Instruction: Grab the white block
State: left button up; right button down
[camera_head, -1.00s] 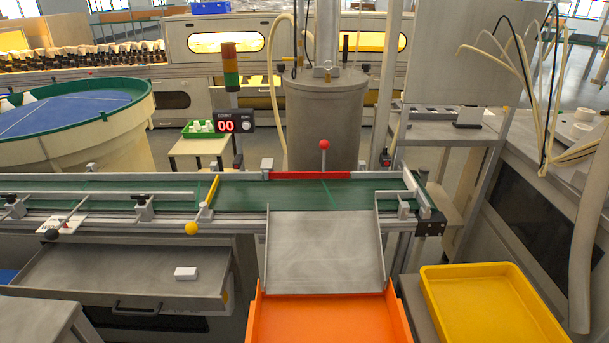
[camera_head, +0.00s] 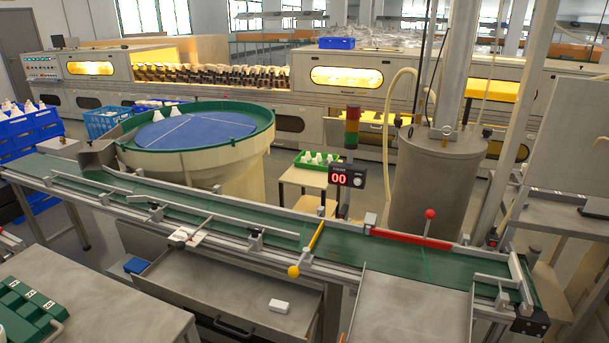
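The white block (camera_head: 278,306) is a small flat white piece. It lies in the open grey metal drawer (camera_head: 230,290) under the conveyor, towards the drawer's right side. Nothing touches it and its top is in plain view. Neither of my grippers shows in the head view.
The green conveyor (camera_head: 200,212) with metal rails runs above and behind the drawer. A blue block (camera_head: 137,265) lies at the drawer's left end. A grey table (camera_head: 95,305) with a green tray (camera_head: 25,312) stands at front left. A metal chute (camera_head: 410,310) slopes down at right.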

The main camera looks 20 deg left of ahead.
aim_at(275, 304)
jog(key=u, duration=1.45)
jog(key=z, duration=0.15)
